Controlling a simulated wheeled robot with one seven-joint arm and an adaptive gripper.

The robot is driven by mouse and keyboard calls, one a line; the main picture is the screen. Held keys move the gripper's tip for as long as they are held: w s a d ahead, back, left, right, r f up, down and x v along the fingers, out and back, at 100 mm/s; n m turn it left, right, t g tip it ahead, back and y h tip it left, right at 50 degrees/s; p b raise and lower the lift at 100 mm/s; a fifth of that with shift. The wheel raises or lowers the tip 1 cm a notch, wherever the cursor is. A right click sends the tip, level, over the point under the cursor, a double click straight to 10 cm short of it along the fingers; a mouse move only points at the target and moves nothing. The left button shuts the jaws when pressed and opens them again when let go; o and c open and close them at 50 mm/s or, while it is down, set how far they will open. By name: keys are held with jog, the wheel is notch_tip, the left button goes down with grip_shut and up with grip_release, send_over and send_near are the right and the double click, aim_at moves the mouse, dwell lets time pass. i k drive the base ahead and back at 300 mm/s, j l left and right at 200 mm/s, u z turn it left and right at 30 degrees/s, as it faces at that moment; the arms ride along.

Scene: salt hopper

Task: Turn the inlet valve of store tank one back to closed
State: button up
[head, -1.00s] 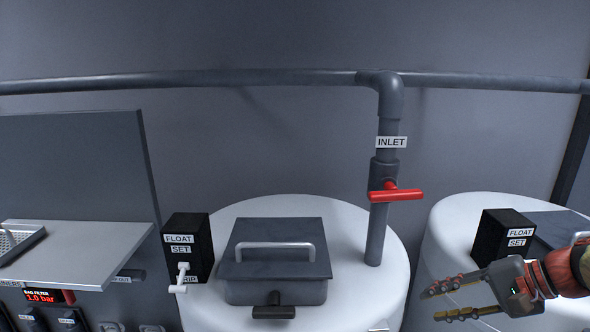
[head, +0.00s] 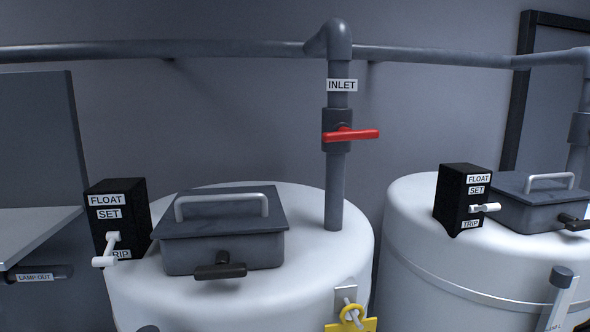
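The inlet valve has a red lever handle (head: 351,134) on a grey valve body on the vertical pipe (head: 335,190) below the INLET label (head: 342,85). The handle lies crosswise to the pipe, pointing right. The pipe comes down onto the white tank (head: 350,215) in the middle of the head view. Which tank is number one I cannot read here. My gripper is out of the head view now.
A dark hatch (head: 222,250) with a bar handle and a black FLOAT SET box (head: 117,225) sit on the middle tank. A second white tank (head: 410,215) with its own hatch and float box stands right. A yellow tag (head: 351,325) hangs at the front.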

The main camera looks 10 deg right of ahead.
aim_at(344, 134)
jog(key=k+z, duration=0.2)
jog(key=z, duration=0.15)
jog(key=k+l+z, duration=0.1)
jog(key=z, duration=0.25)
jog(key=k+l+z, duration=0.15)
jog(key=k+z, duration=0.2)
jog(key=i, duration=0.05)
